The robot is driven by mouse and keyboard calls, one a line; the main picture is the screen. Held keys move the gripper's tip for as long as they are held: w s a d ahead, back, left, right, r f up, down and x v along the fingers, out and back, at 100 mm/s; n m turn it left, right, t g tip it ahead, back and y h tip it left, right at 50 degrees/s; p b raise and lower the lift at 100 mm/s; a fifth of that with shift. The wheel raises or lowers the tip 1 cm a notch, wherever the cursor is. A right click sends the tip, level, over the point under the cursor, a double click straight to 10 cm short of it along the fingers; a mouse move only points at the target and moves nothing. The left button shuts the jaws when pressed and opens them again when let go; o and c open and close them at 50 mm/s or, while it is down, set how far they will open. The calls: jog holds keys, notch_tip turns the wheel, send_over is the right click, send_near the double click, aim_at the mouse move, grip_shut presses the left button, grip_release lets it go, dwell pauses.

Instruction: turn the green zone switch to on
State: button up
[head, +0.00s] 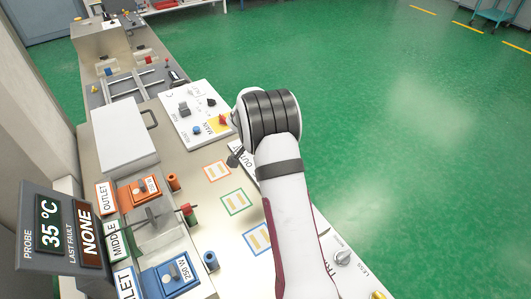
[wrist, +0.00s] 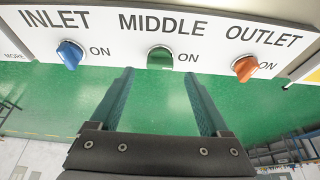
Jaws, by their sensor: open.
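In the wrist view, a white panel (wrist: 105,40) carries a row of zone switches. Under the word MIDDLE, between the other two, is a rounded green shape (wrist: 160,58) where the green zone switch belongs. In the head view my wrist hides the fingers and most of the panel.
A blue switch (wrist: 70,53) labelled INLET is left, an orange switch (wrist: 244,67) labelled OUTLET right. In the head view, blue (head: 172,278) and orange (head: 139,191) modules, a MAIN panel (head: 205,112) and a display (head: 62,228) crowd the bench.

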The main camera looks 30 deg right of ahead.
jog(key=v, duration=1.2)
jog(key=shift+a+r, duration=0.1)
jog(key=s+a+r+n+y, duration=0.2)
jog(key=s+a+r+n, duration=0.1)
jog(key=s+a, duration=0.45)
jog(key=s+a+r+n+y, duration=0.1)
jog(key=s+a+r+n, duration=0.4)
jog(key=s, duration=0.4)
jog(key=s+a+f+n+y, duration=0.1)
jog(key=s+a+n, duration=0.1)
jog(key=s+a, duration=0.2)
jog(key=s+a+f+n+y, duration=0.2)
jog(key=s+a, duration=0.2)
jog(key=s, duration=0.6)
jog(key=shift+s+a+f+n, duration=0.2)
jog(key=shift+s+a+n, duration=0.1)
jog(key=shift+s+a, duration=0.1)
